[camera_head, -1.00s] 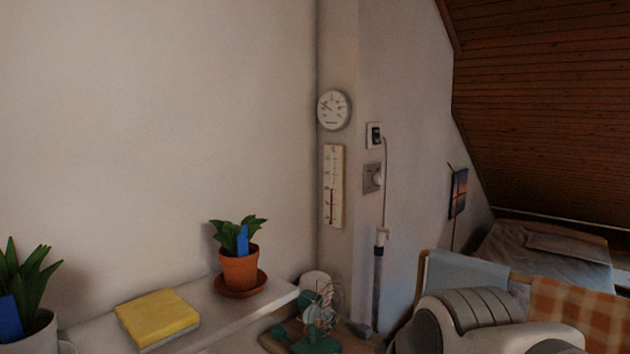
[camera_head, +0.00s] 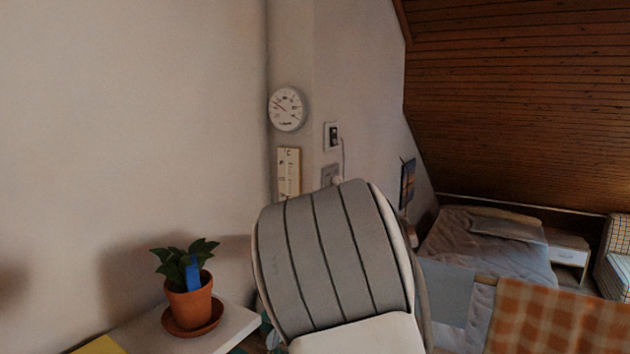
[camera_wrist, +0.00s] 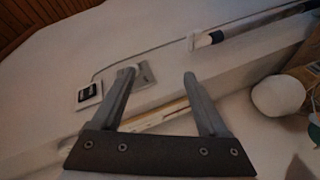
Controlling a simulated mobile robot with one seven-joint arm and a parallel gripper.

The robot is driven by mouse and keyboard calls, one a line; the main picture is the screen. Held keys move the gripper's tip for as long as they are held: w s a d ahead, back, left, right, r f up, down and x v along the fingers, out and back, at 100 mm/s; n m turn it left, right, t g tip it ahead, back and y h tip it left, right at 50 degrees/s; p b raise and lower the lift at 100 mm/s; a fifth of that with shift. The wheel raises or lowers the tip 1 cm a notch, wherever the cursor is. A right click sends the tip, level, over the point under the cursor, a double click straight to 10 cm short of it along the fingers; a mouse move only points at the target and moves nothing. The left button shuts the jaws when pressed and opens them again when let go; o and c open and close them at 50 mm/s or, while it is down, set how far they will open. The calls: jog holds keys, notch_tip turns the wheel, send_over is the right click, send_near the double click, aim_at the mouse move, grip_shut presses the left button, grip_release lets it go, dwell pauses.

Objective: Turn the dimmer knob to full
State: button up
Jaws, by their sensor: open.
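The dimmer is a grey square wall plate (camera_head: 328,174) with a pale round knob (camera_head: 338,181). In the head view, my arm hides its lower part. In the wrist view, the plate (camera_wrist: 146,76) is just beyond my left fingertip, and the pale knob (camera_wrist: 128,68) is partly covered by that finger. My gripper (camera_wrist: 160,76) is open, with nothing between its fingers. The knob is at the left finger, not centred between the two. I cannot tell whether they touch. My gripper is hidden behind my arm in the head view.
A black rocker switch (camera_head: 333,136) is above the dimmer, with a cable beside it. A thermometer strip (camera_head: 289,172) and a round dial (camera_head: 286,109) hang to the left. A potted plant (camera_head: 188,290) stands on the shelf (camera_head: 232,325). A pole (camera_wrist: 240,28) shows in the wrist view.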

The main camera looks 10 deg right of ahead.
aim_at(337, 182)
jog(key=w+a+r+n+t+h, duration=0.1)
jog(key=w+a+r+n+t, duration=0.15)
jog(key=w+r+n, duration=0.2)
jog(key=shift+m, duration=0.35)
jog(key=shift+p+x, duration=3.65)
jog(key=shift+x, duration=5.25)
jog(key=shift+d, duration=0.15)
